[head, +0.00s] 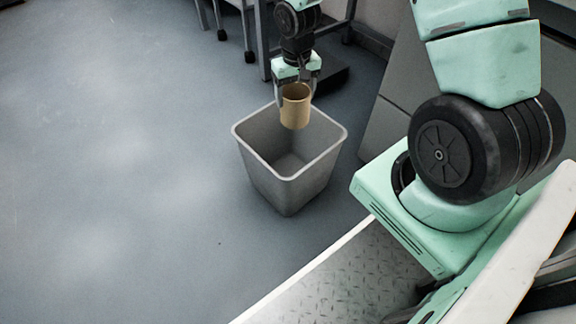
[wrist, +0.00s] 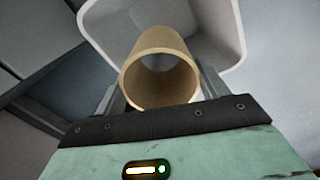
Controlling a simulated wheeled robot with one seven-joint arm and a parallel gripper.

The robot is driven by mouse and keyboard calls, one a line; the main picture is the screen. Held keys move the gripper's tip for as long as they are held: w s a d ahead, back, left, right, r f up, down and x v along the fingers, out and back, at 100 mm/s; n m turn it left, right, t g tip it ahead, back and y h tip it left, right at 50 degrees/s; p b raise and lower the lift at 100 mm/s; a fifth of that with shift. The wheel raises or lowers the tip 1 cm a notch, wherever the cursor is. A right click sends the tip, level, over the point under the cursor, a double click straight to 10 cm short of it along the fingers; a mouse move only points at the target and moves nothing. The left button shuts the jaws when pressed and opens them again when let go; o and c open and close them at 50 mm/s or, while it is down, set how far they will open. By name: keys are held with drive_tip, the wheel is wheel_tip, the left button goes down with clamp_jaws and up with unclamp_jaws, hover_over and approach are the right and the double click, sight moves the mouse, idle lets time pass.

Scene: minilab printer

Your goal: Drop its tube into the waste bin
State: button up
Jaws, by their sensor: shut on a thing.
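A short brown cardboard tube (head: 295,108) is held upright in my gripper (head: 297,92), whose fingers are shut on its sides. In the head view the tube hangs over the back part of the grey waste bin's opening. The open-topped waste bin (head: 290,190) stands upright on the floor and its visible inside looks empty. In the wrist view I look through the hollow tube (wrist: 160,68) between the fingers of my gripper (wrist: 160,85). The pale rim of the waste bin (wrist: 240,45) surrounds much of the tube there.
The blue-grey floor (head: 120,180) left of the bin is clear. A table or cart with metal legs (head: 262,40) stands behind the bin. A grey panel (head: 390,100) stands to the right of the bin.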

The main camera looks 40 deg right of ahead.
drive_tip(key=shift+f+b, duration=1.45)
drive_tip(key=shift+f, duration=0.35)
drive_tip(key=shift+r, duration=0.1)
drive_tip(key=o, duration=1.1)
drive_tip(key=shift+c, duration=0.2)
wheel_tip(320, 180, up, 17)
drive_tip(key=p, duration=0.8)
drive_tip(key=shift+r, duration=0.2)
